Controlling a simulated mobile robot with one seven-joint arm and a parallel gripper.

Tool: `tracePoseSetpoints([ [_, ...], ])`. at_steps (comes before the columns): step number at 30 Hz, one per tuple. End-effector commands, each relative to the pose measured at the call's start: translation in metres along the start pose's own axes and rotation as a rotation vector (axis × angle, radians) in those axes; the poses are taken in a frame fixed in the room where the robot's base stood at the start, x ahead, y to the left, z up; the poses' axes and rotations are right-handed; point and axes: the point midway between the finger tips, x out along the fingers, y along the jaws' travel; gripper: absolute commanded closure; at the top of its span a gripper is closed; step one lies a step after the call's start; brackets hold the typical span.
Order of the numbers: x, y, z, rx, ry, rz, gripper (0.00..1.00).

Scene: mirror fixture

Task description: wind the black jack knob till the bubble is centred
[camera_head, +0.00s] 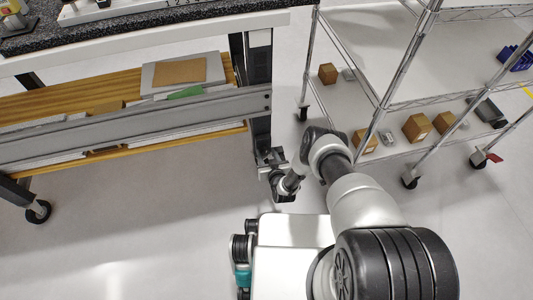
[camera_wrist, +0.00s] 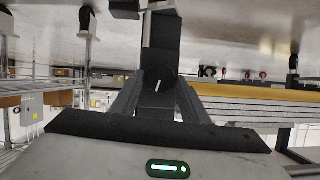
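The black jack knob (camera_wrist: 157,79), a dark round face with a short white mark, shows in the middle of the wrist view against a black post. The two dark fingers of my gripper (camera_wrist: 158,92) lie on either side of it, apart from each other. The view does not show whether they press on the knob. In the head view my gripper (camera_head: 277,178) is low by the foot of the bench's right leg (camera_head: 258,90), where the knob cannot be made out. No bubble can be made out in either view.
The bench (camera_head: 160,33) has a dark speckled top, with instruments cut off by the picture's upper edge. Its lower wooden shelf (camera_head: 55,103) holds folders and papers. A wire rack (camera_head: 345,45) on casters, with several small boxes, stands close right of my arm. Floor left of my base is clear.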

Motion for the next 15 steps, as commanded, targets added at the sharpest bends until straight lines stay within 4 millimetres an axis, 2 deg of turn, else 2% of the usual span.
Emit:
tracePoseSetpoints([
  [1, 0.0001, 0.0001, -0.0001, 0.000, 0.000, 0.000, 0.68],
  [4, 0.0001, 0.0001, -0.0002, 0.000, 0.000, 0.000, 0.84],
  [8, 0.0002, 0.0007, -0.0003, 0.019, 0.001, -0.008, 0.84],
  [15, 0.0005, 0.0049, 0.0004, 0.228, 0.002, -0.093, 0.84],
])
